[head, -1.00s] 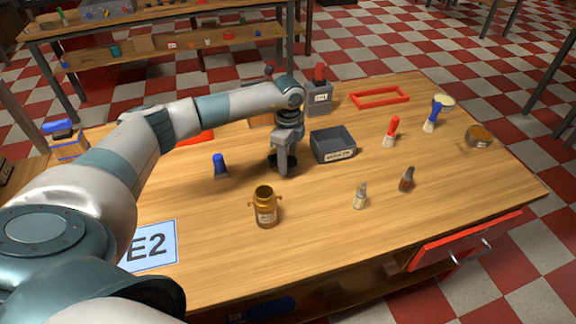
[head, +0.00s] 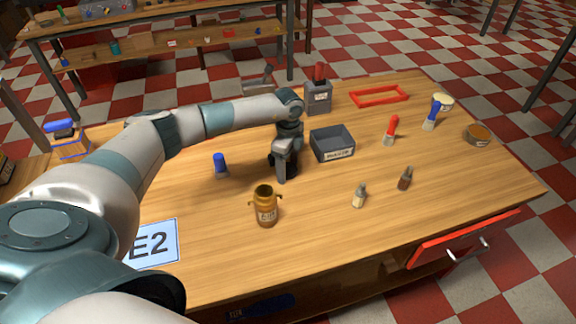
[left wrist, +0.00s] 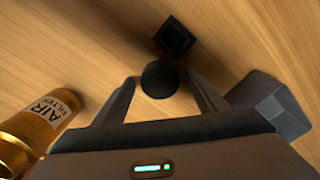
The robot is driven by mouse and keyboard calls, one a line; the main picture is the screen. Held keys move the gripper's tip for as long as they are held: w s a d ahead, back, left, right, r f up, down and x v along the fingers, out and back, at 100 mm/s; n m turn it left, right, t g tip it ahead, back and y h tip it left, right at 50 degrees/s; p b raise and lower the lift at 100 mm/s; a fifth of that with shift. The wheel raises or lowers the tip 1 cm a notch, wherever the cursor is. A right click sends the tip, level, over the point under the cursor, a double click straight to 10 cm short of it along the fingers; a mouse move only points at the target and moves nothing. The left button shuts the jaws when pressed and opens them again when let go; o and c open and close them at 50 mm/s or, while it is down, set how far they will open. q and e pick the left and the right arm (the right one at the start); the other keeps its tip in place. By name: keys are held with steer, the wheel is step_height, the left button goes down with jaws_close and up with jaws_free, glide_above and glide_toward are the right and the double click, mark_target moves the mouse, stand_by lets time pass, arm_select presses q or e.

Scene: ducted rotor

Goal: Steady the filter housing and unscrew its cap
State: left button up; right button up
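The filter housing is an amber jar (head: 266,208) with side lugs, upright on the table at the front. It also shows in the left wrist view (left wrist: 38,128), labelled AIR FILTER, at the left edge. Its top looks dark and open in the head view; I cannot make out a separate cap on it. My left gripper (head: 282,178) points down behind and right of the jar, apart from it. In the left wrist view its fingers (left wrist: 162,88) are spread, with a black round knob (left wrist: 160,79) between them. I cannot tell whether they touch it. My right gripper is not in view.
A grey open bin (head: 345,152) stands right of my gripper. A blue-topped piece (head: 220,165) stands to its left. Two small bottles (head: 359,195) (head: 405,178) stand front right. A red frame (head: 379,97) lies at the back.

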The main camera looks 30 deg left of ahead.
mark_target(288, 168)
arm_select(q)
steer(key=shift+r, duration=0.1)
steer(key=shift+r, duration=0.8)
step_height(288, 168, up, 4)
steer(key=shift+w+f+b, duration=0.1)
steer(key=shift+b, duration=0.8)
step_height(288, 168, up, 7)
steer(key=b, duration=0.1)
steer(key=shift+b, duration=0.35)
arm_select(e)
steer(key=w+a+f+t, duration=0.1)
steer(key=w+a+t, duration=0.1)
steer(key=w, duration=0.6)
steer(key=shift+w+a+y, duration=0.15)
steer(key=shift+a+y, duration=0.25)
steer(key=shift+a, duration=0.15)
arm_select(q)
steer(key=shift+f, duration=0.15)
